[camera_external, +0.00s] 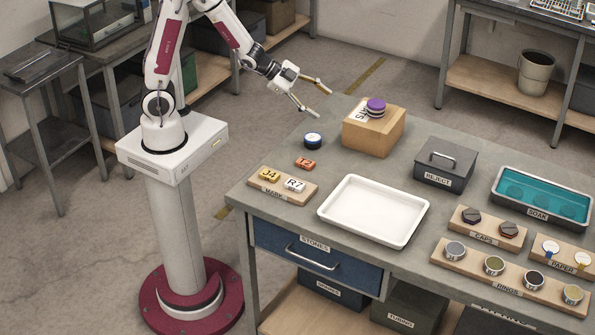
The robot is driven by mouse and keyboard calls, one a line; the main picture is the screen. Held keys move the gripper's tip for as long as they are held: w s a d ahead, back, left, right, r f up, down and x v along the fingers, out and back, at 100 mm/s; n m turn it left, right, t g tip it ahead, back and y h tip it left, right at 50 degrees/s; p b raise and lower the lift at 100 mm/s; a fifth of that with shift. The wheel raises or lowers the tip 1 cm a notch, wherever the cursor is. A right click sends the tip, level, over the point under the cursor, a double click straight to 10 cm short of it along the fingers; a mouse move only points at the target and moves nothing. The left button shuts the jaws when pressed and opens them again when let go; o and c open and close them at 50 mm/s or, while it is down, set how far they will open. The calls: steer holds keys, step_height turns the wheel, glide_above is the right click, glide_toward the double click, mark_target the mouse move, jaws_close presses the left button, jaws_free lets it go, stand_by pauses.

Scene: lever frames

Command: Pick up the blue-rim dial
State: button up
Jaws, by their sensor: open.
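The blue-rim dial (312,140) is a small round piece with a dark body, a blue band and a pale top. It sits on the grey bench top near the far left edge, left of the cardboard box. My gripper (323,101) is open and empty, above and behind the dial, near the bench's far left edge. Its two fingers are spread apart and touch nothing that I can see.
A wooden block with tiles (273,190), a white tray (350,233) and a reject box (433,178) are nearby.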

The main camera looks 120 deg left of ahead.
mark_target(301, 140)
steer(key=shift+t+h, duration=0.4)
steer(key=shift+t, duration=0.4)
steer(key=a+f, duration=0.1)
steer(key=s+a+f, duration=0.1)
steer(key=f, duration=0.1)
steer(key=a+f, duration=0.1)
steer(key=f, duration=0.1)
steer(key=shift+s+a+f, duration=0.15)
steer(key=shift+a, duration=0.25)
steer(key=s+f, duration=0.1)
steer(key=s+a+f+t, duration=0.1)
steer(key=s+f+t, duration=0.1)
steer(key=shift+s+a+f+h, duration=0.1)
steer(key=shift+a+f+h, duration=0.2)
steer(key=d+t+h, duration=0.1)
steer(key=d, duration=0.1)
steer(key=s+d+f+n+t, duration=0.1)
steer(key=d, duration=0.2)
steer(key=s+d+f+t+h, duration=0.1)
steer(key=d, duration=0.2)
steer(key=shift+d+n+h, duration=0.2)
steer(key=shift+n+h, duration=0.1)
steer(key=shift+s+d+r+t, duration=0.1)
steer(key=shift+d+t, duration=0.2)
steer(key=shift+d, duration=0.35)
steer(key=shift+w, duration=1.3)
steer(key=shift+w, duration=0.1)
